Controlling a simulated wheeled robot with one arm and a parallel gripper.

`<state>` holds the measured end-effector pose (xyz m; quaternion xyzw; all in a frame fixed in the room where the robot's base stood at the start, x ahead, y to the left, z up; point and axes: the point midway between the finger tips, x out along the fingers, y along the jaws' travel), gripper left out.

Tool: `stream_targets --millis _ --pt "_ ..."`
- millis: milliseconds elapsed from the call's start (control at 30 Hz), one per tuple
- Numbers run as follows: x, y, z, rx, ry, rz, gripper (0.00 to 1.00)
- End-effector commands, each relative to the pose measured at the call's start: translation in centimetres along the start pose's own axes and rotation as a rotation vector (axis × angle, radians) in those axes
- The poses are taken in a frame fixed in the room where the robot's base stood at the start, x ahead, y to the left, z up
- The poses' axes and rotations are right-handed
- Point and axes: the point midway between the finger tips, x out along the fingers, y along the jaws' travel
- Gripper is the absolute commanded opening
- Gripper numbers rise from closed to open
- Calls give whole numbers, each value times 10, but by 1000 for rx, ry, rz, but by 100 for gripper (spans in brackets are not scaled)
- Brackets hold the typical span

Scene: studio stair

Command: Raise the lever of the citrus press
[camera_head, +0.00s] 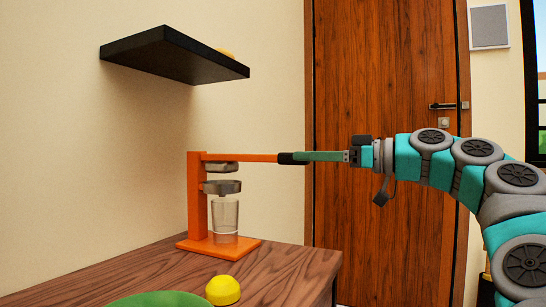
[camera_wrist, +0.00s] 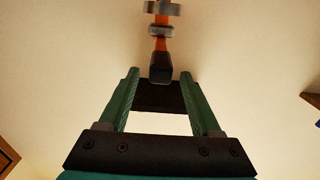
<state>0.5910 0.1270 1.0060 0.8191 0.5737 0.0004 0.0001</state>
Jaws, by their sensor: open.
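The orange citrus press (camera_head: 197,205) stands on the wooden table, with a clear glass (camera_head: 225,218) under its grey cup. Its orange lever (camera_head: 245,157) sticks out level to the right and ends in a black grip (camera_head: 293,158). My gripper (camera_head: 300,157) comes from the right at the height of this grip, with its green fingers at or beside the grip's end. In the wrist view, my gripper (camera_wrist: 158,75) is open, and the black grip (camera_wrist: 160,69) lies between the fingertips, with a gap on each side. Contact with the grip is not visible.
A black shelf (camera_head: 175,56) hangs on the wall above the press. A wooden door (camera_head: 385,90) is behind my arm.

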Motion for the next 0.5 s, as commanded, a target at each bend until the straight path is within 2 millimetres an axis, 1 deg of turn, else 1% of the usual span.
stream_targets --millis 167,400,500 --pt "20 0 2 1 -3 -3 65" --pt "58 -1 0 -1 -2 -1 65" --pt "69 -1 0 0 -2 -2 65"
